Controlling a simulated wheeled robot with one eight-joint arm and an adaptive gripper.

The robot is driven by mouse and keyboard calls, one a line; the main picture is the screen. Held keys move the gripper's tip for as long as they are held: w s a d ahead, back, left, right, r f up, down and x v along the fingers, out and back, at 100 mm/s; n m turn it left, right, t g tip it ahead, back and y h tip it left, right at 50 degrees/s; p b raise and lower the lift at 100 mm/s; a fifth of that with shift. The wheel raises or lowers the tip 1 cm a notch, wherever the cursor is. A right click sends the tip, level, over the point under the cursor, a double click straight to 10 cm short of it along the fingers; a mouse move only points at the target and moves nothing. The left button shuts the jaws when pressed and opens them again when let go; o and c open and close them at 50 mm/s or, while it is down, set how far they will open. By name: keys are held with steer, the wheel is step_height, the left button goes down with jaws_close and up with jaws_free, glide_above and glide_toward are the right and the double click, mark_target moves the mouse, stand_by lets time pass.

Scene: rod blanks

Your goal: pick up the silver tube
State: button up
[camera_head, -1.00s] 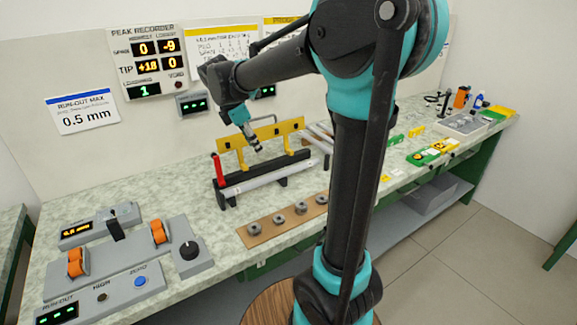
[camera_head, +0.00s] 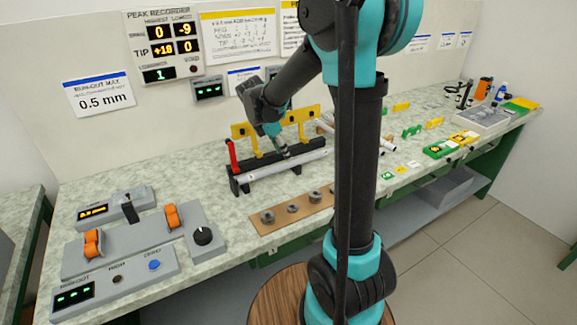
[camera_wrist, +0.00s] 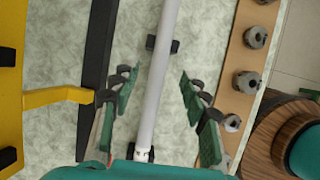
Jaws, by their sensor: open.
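The silver tube (camera_head: 308,158) is a long, pale grey rod lying across black supports on the bench. In the wrist view the tube (camera_wrist: 166,38) runs from the top edge down between my fingers. My gripper (camera_head: 284,152) hangs just above the tube. In the wrist view my gripper (camera_wrist: 157,85) is open, with one green-padded finger on each side of the tube and visible gaps between.
A black bar with yellow brackets (camera_head: 312,114) stands behind the tube, with a red-handled post (camera_head: 233,154) at its left. A wooden strip with several grey collars (camera_head: 267,216) lies in front. Control boxes (camera_head: 120,250) fill the bench's left end.

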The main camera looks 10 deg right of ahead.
mark_target(286, 163)
steer(key=x, duration=0.5)
steer(key=shift+a+f, duration=0.1)
steer(key=shift+a, duration=0.15)
jaws_close()
